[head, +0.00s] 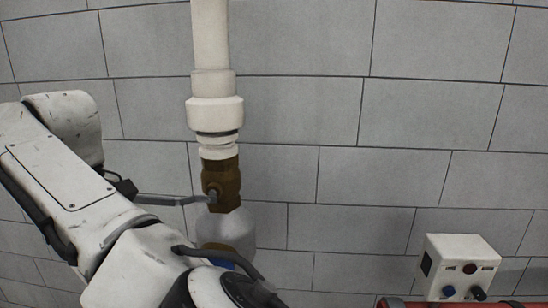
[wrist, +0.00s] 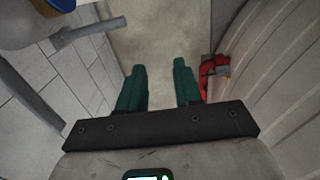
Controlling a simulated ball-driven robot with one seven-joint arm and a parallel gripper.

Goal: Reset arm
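In the wrist view, the two green fingers of my gripper (wrist: 160,72) stand apart with nothing between them, over a pale floor. My arm crosses the left and bottom of the head view, and my gripper is not visible there. A vertical white pipe (head: 210,40) runs down the wall to a brass valve (head: 221,184). The valve's grey lever (head: 165,200) points left, behind my arm. A similar grey bar (wrist: 90,32) shows at the upper left of the wrist view, apart from the fingers.
A grey block wall (head: 310,110) fills the background. A white control box (head: 462,266) with several knobs stands at the lower right, with a red pipe (head: 400,303) below it. In the wrist view, a red fitting (wrist: 208,70) lies right of the fingers, beside a large pale curved surface (wrist: 265,60).

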